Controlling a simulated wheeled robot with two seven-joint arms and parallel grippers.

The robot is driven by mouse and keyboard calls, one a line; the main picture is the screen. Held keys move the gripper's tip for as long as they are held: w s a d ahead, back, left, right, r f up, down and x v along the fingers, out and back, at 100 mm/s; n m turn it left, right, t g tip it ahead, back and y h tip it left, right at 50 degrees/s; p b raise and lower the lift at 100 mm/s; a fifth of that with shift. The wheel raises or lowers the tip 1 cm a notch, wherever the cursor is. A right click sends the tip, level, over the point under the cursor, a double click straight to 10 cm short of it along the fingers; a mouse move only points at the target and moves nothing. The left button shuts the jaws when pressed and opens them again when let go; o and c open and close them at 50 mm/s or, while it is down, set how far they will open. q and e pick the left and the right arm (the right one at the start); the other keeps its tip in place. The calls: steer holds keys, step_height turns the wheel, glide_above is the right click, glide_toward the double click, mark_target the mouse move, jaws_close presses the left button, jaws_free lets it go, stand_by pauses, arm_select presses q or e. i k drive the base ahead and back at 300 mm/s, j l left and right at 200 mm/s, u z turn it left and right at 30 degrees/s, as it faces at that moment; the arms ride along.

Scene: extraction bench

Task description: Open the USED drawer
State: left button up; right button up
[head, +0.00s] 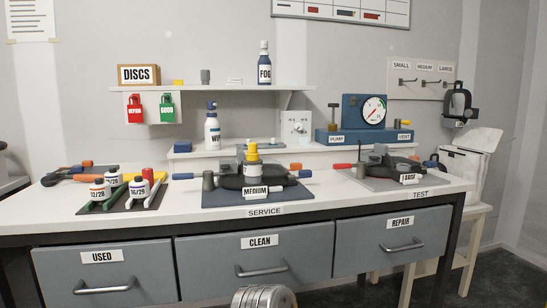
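The USED drawer (106,278) is a grey drawer front at the lower left of the bench in the head view. It carries a white label reading USED (102,257) and a horizontal metal bar handle (105,287). Its front looks flush with the bench, so it appears closed. Its lower edge is cut off by the bottom of the picture. Neither of my grippers is in view, and nothing is seen touching the handle.
The CLEAN drawer (215,262) and REPAIR drawer (378,264) sit to the right, apparently closed. The white bench top (300,214) above holds small bottles at the left, a mask on the MEDIUM mat (225,197) and another mask farther right. No obstacle shows before the USED drawer.

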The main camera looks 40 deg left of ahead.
mark_target(138, 272)
steer(key=u, duration=2.2)
